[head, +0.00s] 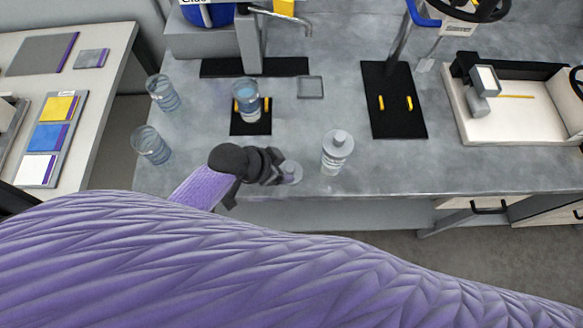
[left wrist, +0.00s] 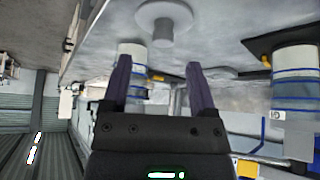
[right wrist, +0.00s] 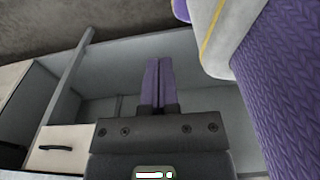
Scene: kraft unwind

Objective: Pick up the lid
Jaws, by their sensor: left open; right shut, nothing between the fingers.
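A light grey round lid (head: 292,173) with a knob lies on the bench near its front edge. In the left wrist view the lid (left wrist: 165,17) is close, its knob pointing towards my fingers. My left gripper (head: 277,165) is just left of the lid, open and empty; its fingers in the left wrist view (left wrist: 158,66) are spread below the knob and appear apart from it. The gripper partly covers the lid in the head view. My right gripper (right wrist: 158,62) is shut and empty, away from the lid, in front of grey panels.
A clear jar with water (head: 247,100) stands on a black mat. Two more jars (head: 162,93) (head: 150,145) stand at the left. A small grey square tray (head: 310,87) lies behind.

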